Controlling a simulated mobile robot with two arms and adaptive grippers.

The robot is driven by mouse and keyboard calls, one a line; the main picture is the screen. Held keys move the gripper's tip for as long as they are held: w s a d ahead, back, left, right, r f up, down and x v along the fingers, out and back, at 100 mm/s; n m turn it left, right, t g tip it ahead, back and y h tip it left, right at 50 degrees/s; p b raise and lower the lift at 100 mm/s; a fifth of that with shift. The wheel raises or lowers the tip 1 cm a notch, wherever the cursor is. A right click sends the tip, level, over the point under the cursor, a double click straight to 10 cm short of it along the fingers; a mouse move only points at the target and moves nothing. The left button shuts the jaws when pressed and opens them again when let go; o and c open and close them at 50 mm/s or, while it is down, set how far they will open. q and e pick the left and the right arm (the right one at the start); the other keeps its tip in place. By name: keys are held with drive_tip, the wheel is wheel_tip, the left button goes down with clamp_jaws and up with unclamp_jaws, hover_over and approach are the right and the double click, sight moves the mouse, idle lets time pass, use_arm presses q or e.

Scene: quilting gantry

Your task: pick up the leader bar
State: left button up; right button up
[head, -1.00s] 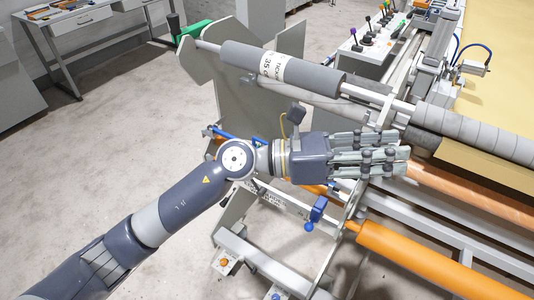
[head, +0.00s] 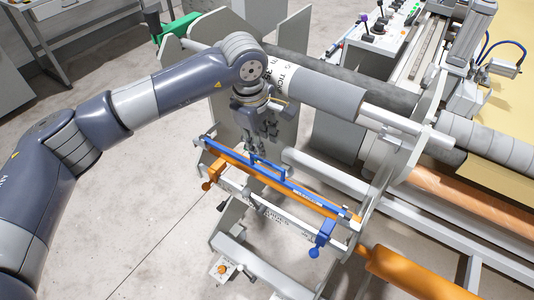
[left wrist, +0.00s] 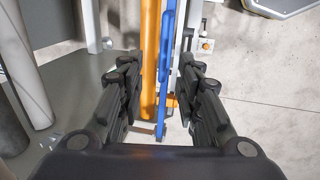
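The leader bar appears to be the long blue bar (head: 308,192) with a raised blue handle (head: 268,168) in its middle. It lies beside an orange bar (head: 236,165) across the frame, below my left gripper. My left gripper (head: 264,144) points down just above the handle, its fingers spread. In the left wrist view my gripper (left wrist: 159,66) is open, and the blue bar (left wrist: 167,72) and orange bar (left wrist: 150,45) run between its fingers. I see no contact; the exact gap is unclear. My right gripper is out of view.
A grey roller (head: 325,90) with a white label lies behind my left arm. A pale rail with an orange clamp (head: 212,181) and a blue clamp (head: 321,240) is in front of the bars. An orange roller (head: 415,272) is at lower right. Open floor is at left.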

sight(266, 161)
use_arm(q)
drive_tip(key=f, duration=0.1)
drive_tip(key=f+p, duration=0.1)
drive_tip(key=f, duration=0.1)
drive_tip(key=f+p, duration=0.1)
drive_tip(key=shift+d+f, duration=0.25)
drive_tip(key=shift+f, duration=0.1)
drive_tip(key=shift+w+f, duration=0.15)
drive_tip(key=shift+f, duration=0.2)
drive_tip(key=f+p, duration=0.2)
drive_tip(key=f, duration=0.1)
drive_tip(key=shift+w+d, duration=0.15)
drive_tip(key=shift+d, duration=0.05)
drive_tip(key=shift+w+f+p, duration=0.1)
drive_tip(key=shift+f+p, duration=0.2)
drive_tip(key=shift+f, duration=0.15)
drive_tip(key=shift+d+f, duration=0.1)
drive_tip(key=shift+f, duration=0.15)
drive_tip(key=shift+w, duration=0.1)
drive_tip(key=shift+c, duration=1.3)
clamp_jaws()
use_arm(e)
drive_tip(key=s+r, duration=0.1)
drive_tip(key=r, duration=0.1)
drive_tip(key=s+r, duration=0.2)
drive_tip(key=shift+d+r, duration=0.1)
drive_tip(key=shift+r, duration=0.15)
